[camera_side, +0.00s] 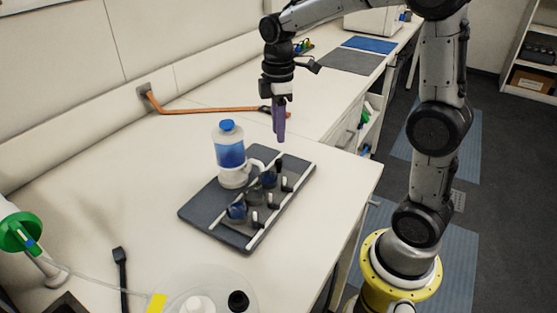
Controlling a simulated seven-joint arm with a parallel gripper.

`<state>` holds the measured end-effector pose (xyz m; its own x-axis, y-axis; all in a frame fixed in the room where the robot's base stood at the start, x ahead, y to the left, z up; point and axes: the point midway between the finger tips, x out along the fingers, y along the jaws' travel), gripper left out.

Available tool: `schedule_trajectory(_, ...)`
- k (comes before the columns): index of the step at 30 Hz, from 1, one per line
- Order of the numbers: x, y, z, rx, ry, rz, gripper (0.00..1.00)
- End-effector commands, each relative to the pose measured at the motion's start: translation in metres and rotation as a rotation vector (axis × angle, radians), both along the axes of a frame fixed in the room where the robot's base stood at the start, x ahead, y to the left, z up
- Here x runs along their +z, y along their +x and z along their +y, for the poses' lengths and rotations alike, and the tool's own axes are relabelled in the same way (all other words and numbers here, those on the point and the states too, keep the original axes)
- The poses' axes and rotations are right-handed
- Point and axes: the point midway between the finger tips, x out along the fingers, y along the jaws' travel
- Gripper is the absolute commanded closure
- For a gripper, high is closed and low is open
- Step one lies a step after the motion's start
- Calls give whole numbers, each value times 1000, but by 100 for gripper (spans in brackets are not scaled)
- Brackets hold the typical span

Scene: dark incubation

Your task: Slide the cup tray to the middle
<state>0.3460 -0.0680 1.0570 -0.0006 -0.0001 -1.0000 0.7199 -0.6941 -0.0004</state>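The cup tray, a dark grey flat board (203,208) with light rails, lies on the white bench, slanted from lower left to upper right. Several small dark, clear-looking cups with handles stand in a row between its rails; one cup (237,211) is at the near end. A bottle of blue liquid with a blue cap (230,149) stands upright in a white holder at the board's far left side. My gripper (280,138) has purple fingers pointing down, above and behind the far end of the tray, apparently not touching it. The fingers overlap in this view, so their opening is unclear.
A clear round dish (215,292), a black-headed tool (120,262) and a green-ended device (20,232) sit at the near left. Bare bench lies left of the tray; the bench edge is right.

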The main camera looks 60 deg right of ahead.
Motion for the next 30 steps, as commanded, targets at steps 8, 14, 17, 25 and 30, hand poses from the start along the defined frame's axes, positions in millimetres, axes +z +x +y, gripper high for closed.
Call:
schedule_trajectory(8, -56, -1, 0, 0, 1, 4, 63)
schedule_trajectory(14, -85, -1, 0, 0, 1, 4, 63)
schedule_trajectory(17, -93, 0, 0, 0, 0, 1, 63)
schedule_trajectory(25, -99, 0, 0, 0, -1, -1, 63)
schedule_trajectory(30, -98, 0, 0, 0, -1, -1, 72)
